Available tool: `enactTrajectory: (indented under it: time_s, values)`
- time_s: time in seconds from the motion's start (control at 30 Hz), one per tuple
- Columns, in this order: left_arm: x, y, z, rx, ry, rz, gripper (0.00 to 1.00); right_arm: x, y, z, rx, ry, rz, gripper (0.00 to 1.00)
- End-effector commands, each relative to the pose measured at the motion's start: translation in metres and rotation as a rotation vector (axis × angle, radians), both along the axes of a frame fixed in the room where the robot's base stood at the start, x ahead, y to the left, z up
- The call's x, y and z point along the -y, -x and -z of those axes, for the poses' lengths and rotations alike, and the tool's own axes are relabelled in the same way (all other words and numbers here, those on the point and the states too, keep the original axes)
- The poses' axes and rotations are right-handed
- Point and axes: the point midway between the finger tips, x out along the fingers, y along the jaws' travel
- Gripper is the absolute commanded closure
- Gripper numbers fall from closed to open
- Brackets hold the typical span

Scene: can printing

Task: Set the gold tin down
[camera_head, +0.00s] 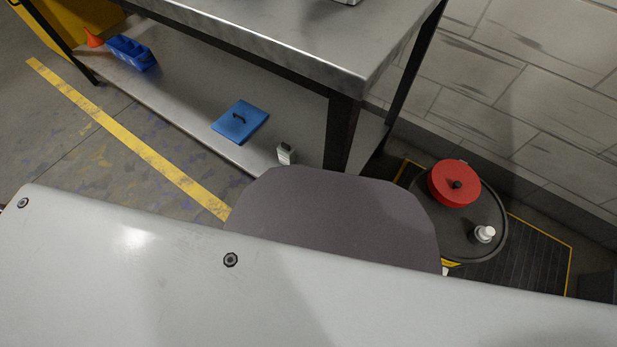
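No gold tin shows in the head view. Neither of my grippers shows in it either. A large pale grey panel with dark screws fills the lower part of the picture, and a dark grey rounded shape rises behind it; they hide whatever is below.
A metal workbench (300,40) stands at the top. Its lower shelf (185,105) holds a blue bin (132,52), an orange cone (94,38) and a blue lidded item (240,121). A dark drum (445,228) at right carries a red round container (453,184) and a white bottle (484,234).

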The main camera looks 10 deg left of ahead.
Motion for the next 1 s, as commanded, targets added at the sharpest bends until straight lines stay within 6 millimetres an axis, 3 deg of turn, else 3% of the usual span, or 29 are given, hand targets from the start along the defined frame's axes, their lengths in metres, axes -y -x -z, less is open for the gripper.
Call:
enactTrajectory:
  time_s: [0.27,0.3,0.47,1.0]
  values:
    - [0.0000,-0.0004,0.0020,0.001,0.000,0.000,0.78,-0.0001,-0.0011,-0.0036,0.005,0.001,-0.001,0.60]
    - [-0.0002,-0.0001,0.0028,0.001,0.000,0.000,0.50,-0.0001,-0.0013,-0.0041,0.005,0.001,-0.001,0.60]
    - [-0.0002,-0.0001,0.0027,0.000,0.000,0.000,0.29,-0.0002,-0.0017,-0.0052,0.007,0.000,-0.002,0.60]
    - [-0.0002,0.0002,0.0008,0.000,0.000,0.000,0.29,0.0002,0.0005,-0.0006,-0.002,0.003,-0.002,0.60]
